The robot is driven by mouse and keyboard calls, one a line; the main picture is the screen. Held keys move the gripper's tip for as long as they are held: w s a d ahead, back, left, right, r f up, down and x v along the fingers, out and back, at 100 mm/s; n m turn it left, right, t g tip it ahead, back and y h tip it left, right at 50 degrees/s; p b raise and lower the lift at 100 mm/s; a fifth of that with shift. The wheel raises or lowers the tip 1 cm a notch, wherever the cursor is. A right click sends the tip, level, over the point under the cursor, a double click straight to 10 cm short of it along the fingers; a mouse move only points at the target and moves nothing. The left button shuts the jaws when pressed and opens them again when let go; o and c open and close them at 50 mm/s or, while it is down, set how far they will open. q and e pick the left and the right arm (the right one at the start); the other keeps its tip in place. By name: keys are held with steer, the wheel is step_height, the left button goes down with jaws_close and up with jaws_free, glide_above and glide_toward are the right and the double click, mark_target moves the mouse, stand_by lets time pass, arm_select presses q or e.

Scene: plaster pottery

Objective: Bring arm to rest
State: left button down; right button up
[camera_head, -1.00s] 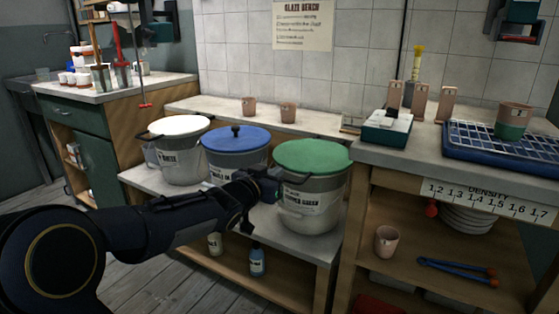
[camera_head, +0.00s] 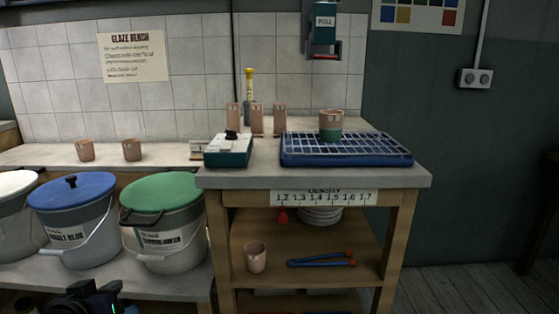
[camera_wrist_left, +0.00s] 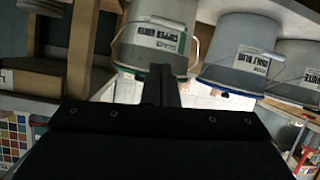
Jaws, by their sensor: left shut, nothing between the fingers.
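My left gripper (camera_head: 95,297) shows only in part at the bottom left edge of the head view, in front of the buckets. In the left wrist view my left gripper (camera_wrist_left: 165,85) has its fingers together with nothing between them. That view is upside down. The gripper is apart from the bucket with the green lid (camera_head: 163,238) and the bucket with the blue lid (camera_head: 80,238). My right gripper is in no view.
A white-lidded bucket (camera_head: 14,215) stands at the left edge. A blue tray with a grid (camera_head: 385,150) on the bench holds a half-green cup (camera_head: 331,125). Two plain cups stand on the back ledge. Blue tongs (camera_head: 320,260) and a cup (camera_head: 255,257) sit on the shelf. Floor at right is clear.

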arm_select(q)
steer(key=s+d+f+m+g+h+p, duration=0.1)
steer(key=s+d+f+g+h, duration=0.25)
steer(key=s+d, duration=0.5)
steer(key=s+d+f+g+h+p, duration=0.15)
steer(key=s+d+g, duration=0.25)
steer(key=s+d, duration=0.45)
step_height(320, 180, up, 32)
steer(key=s+a+p, duration=0.1)
steer(key=a+p, duration=0.1)
steer(key=p, duration=3)
steer(key=shift+s+r, duration=0.15)
steer(key=shift+s, duration=0.05)
